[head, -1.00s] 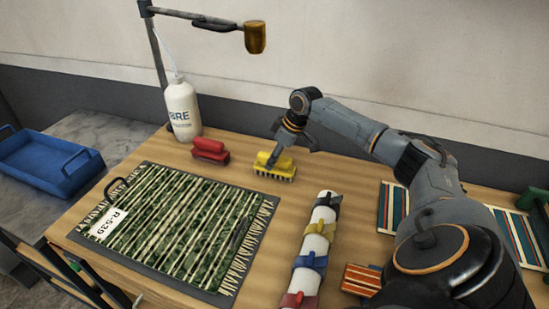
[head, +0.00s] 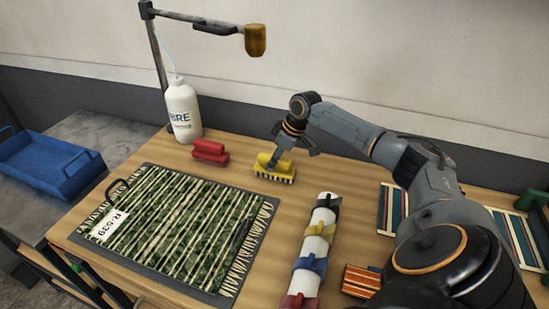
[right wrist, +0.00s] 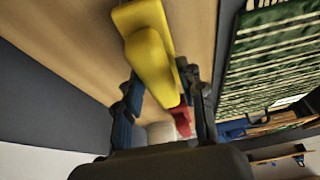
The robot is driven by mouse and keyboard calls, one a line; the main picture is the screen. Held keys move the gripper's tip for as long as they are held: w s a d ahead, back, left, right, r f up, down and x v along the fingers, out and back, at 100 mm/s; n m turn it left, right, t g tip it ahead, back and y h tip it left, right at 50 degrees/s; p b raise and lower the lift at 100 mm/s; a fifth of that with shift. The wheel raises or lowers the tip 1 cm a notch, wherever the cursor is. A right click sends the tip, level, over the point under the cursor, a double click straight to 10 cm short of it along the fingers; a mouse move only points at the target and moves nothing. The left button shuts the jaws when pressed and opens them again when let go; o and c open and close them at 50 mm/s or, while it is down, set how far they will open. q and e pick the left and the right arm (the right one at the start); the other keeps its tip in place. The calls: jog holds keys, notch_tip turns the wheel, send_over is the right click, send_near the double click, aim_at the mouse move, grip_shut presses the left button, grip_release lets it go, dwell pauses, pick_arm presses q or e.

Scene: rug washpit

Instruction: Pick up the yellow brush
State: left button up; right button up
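The yellow brush (head: 278,174) stands bristles down on the wooden table, behind the striped green rug. In the right wrist view the brush handle (right wrist: 152,62) lies between the two fingers. My right gripper (head: 275,160) is down at the brush from above and behind. In the right wrist view this gripper (right wrist: 165,98) is open, with a finger on each side of the handle and a visible gap beside it. Contact with the brush cannot be made out. My left gripper is in neither view.
A red brush (head: 210,152) stands just left of the yellow one, with a white bottle (head: 183,112) behind it. The green rug (head: 175,225) lies in front. A white roll with coloured clips (head: 316,245) lies to the right. A lamp (head: 256,40) hangs above the back.

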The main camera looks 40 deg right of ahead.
grip_shut()
jog(key=shift+r+b, duration=0.15)
jog(key=shift+b, duration=0.2)
jog(key=shift+r, duration=0.25)
notch_tip(320, 180, up, 3)
jog(key=shift+w+b, duration=0.1)
jog(key=shift+b, duration=0.5)
jog(key=s+a+r+b, duration=0.1)
jog(key=a+r, duration=0.8)
jog(key=a, duration=0.5)
jog(key=shift+s+r, duration=0.35)
jog(key=shift+r, duration=0.05)
